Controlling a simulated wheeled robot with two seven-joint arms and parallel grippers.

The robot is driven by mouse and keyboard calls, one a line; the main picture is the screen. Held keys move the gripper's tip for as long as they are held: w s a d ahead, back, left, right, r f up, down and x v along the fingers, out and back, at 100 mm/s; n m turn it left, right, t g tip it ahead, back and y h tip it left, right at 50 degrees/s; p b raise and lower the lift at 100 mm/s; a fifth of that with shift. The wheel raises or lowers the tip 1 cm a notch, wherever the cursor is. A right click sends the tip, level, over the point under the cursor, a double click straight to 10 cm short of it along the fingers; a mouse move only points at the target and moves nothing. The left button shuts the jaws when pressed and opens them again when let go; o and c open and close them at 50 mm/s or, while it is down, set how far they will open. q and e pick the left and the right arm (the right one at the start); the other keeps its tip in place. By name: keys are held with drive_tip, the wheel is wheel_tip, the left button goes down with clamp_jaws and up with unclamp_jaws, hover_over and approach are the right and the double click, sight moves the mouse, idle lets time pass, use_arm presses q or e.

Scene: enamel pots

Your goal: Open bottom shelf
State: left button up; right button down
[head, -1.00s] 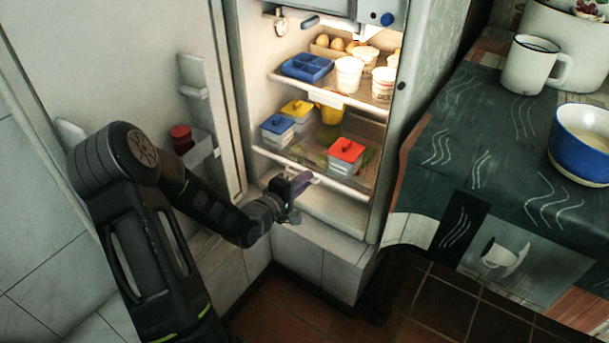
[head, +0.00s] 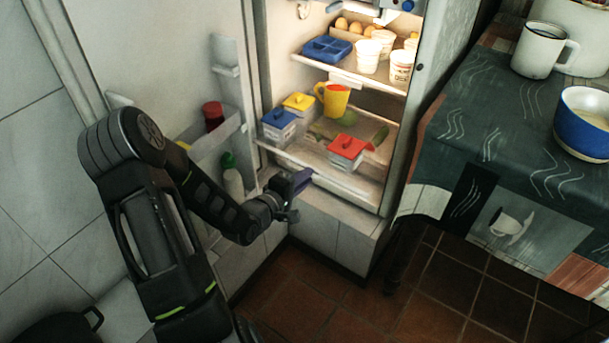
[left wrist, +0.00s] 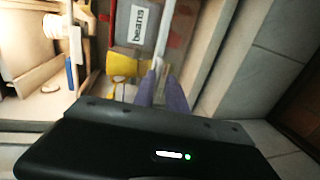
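The fridge stands open. Its bottom shelf (head: 362,188) has a pale front bar and carries a red-lidded box (head: 347,150), a blue-lidded box (head: 279,122), a yellow-lidded box (head: 299,104) and a yellow mug (head: 335,100). The shelf juts partly out towards me. My left gripper (head: 300,182) is at the shelf's front edge. In the left wrist view its purple fingers (left wrist: 161,84) lie close together around a pale piece at the shelf front, though the exact contact is small and blurred. My right gripper is not in view.
The open fridge door (head: 165,65) stands at left, its rack holding a red-lidded jar (head: 213,116) and a green-capped bottle (head: 231,178). An upper shelf (head: 385,82) holds tubs and a blue tray. A cloth-covered table (head: 500,135) stands close at right. Tiled floor lies in front.

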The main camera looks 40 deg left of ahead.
use_arm(q)
drive_tip(key=shift+o, duration=1.2)
drive_tip(key=shift+w+r, duration=0.1)
drive_tip(key=shift+r, duration=0.05)
drive_tip(key=p+v, duration=0.2)
drive_tip(key=v, duration=0.6)
